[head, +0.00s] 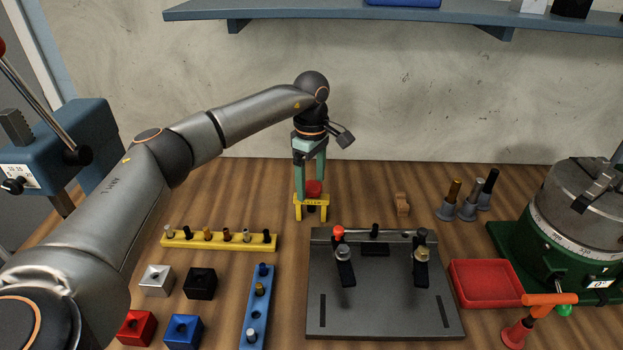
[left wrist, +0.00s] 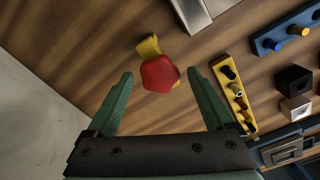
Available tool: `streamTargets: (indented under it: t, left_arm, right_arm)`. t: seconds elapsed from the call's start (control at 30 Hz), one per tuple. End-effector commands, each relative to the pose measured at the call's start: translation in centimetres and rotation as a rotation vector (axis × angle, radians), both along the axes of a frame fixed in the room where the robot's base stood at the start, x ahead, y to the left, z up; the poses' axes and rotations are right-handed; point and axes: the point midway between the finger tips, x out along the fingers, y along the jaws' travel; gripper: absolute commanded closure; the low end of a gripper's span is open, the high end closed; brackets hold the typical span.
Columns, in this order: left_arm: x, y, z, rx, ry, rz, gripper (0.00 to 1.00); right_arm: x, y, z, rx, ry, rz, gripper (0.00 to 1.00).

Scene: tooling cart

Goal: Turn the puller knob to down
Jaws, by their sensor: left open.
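The puller (head: 299,208) is a small yellow frame standing on the bench near the back wall, with a red knob (head: 314,188) on top. In the left wrist view the red knob (left wrist: 160,74) shows with part of the yellow puller (left wrist: 148,46) behind it. My left gripper (head: 310,178) points down over the puller, its green fingers open. In the left wrist view the knob lies between the open fingertips (left wrist: 161,73), with a gap on each side. I cannot tell how far down the fingers reach. My right gripper is not in view.
A yellow rack (head: 220,243) of pegs stands to the left, and a dark fixture plate (head: 385,310) in front. A green-based rotary table (head: 535,255) stands far right.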

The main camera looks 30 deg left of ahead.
Motion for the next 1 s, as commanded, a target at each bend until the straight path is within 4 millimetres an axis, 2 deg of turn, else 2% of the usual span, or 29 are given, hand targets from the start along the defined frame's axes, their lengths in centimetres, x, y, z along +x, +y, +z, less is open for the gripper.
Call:
streamTargets:
  t: [0.23,1.0]
  left_arm:
    - [-0.01,0.01,-0.1,0.0,0.0,0.0,0.13]
    - [0.0,-0.01,-0.05,0.0,0.0,-0.001,0.99]
  right_arm:
    - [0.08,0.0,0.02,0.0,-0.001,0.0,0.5]
    - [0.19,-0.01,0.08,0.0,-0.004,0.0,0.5]
